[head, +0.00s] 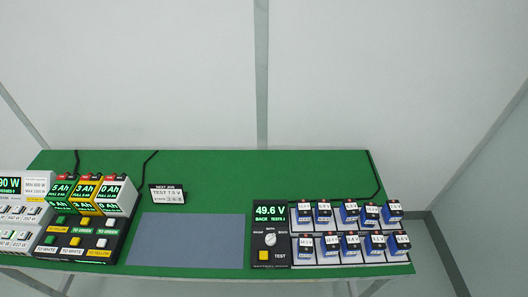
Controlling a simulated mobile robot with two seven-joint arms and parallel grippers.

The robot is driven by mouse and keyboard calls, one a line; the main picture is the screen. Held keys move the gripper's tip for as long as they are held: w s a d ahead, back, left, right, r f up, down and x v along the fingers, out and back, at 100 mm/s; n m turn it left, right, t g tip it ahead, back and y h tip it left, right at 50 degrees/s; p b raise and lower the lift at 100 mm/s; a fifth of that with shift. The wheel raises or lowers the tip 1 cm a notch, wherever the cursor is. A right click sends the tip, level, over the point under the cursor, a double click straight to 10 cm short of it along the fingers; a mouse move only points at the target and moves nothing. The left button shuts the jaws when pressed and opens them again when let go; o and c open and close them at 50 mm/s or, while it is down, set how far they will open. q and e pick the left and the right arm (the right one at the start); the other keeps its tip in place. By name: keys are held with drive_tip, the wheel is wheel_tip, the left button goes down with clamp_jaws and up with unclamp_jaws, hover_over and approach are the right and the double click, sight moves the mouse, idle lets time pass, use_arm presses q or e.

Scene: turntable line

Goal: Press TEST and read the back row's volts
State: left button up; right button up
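The black tester (270,244) stands on the right half of the green table. Its display (269,213) reads 49.6 V in green, with BACK and a small TESTS count under it that is hard to read. Below is a round selector knob (270,240) with small labels; I cannot tell where it points. The yellow TEST button (264,255) is at the tester's front. To its right, blue batteries with white volt labels stand in a back row (348,213) and a front row (352,244); the labels are too small to read surely. Neither gripper is in view.
A grey mat (187,240) lies empty left of the tester. A NEXT JOB card (167,194) stands behind it. At left are Ah display blocks (87,194), a black button panel (80,239) and a white watt-display unit (25,187). Cables run along the back.

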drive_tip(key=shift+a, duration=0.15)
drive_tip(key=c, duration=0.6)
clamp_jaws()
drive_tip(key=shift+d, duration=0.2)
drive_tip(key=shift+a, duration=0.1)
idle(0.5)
